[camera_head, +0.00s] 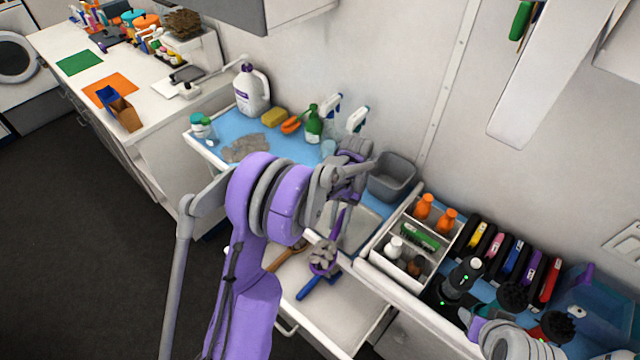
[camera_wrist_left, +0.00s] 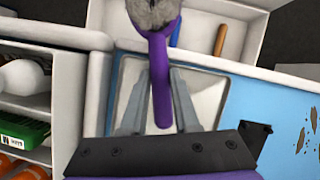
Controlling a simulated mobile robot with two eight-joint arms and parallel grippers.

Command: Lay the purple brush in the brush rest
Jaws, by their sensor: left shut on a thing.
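The purple brush (camera_head: 337,222) hangs with its grey bristle head low, over the open drawer (camera_head: 345,317) in the head view. In the left wrist view the purple brush (camera_wrist_left: 160,60) has its handle between my two fingers and its bristle head at the top edge. My left gripper (camera_wrist_left: 158,105) is shut on the handle. In the head view my left gripper (camera_head: 350,172) is partly hidden by its own wrist. A pale shallow tray (camera_head: 362,230) lies on the blue top beside the brush. I cannot tell if this tray is the brush rest. My right gripper is not clearly seen.
A blue brush (camera_head: 318,284) and a brown-handled brush (camera_head: 287,256) lie in the drawer. A grey bin (camera_head: 392,178) stands behind the tray. A white divided caddy (camera_head: 375,262) with bottles stands right of it. Several bottles stand at the back left.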

